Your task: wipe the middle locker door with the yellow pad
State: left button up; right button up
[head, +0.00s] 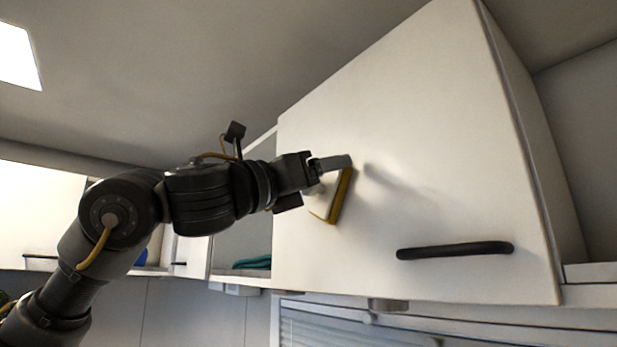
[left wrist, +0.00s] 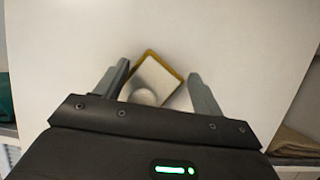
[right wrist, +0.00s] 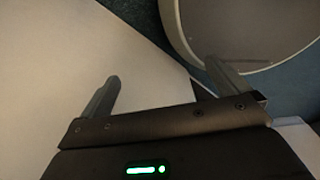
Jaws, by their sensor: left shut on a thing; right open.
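The yellow pad (head: 341,197), with a white backing and a round pale knob, is at the white locker door (head: 430,140) in the head view. My left gripper (head: 335,170) is shut on it, with the fingers pointing at the door. In the left wrist view the pad (left wrist: 157,79) sits tilted between the two fingers, against or very close to the door's face; I cannot tell if it touches. The door has a black bar handle (head: 455,250) at its lower right. My right gripper (right wrist: 168,88) is open and empty in the right wrist view.
Left of the door is an open compartment with a folded teal cloth (head: 252,263). A blind (head: 330,332) lies below the lockers. In the right wrist view, a pale panel (right wrist: 60,60) is at the left and a round pale-rimmed thing (right wrist: 270,35) at upper right.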

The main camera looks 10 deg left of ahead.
pick_arm(q)
jog(key=shift+s+d, duration=0.15)
jog(key=shift+d, duration=0.05)
jog(key=shift+s+d+b, duration=0.45)
jog(key=shift+s+d, duration=0.55)
jog(key=shift+d, duration=0.25)
jog(key=shift+s, duration=0.1)
jog(key=shift+d, duration=0.1)
jog(key=shift+s+d+f, duration=0.1)
jog(key=shift+s+d, duration=0.2)
jog(key=shift+s+d+b, duration=0.4)
jog(key=shift+s+d, duration=0.4)
jog(key=shift+d, duration=0.25)
jog(key=shift+a, duration=0.1)
jog(key=shift+w, duration=0.1)
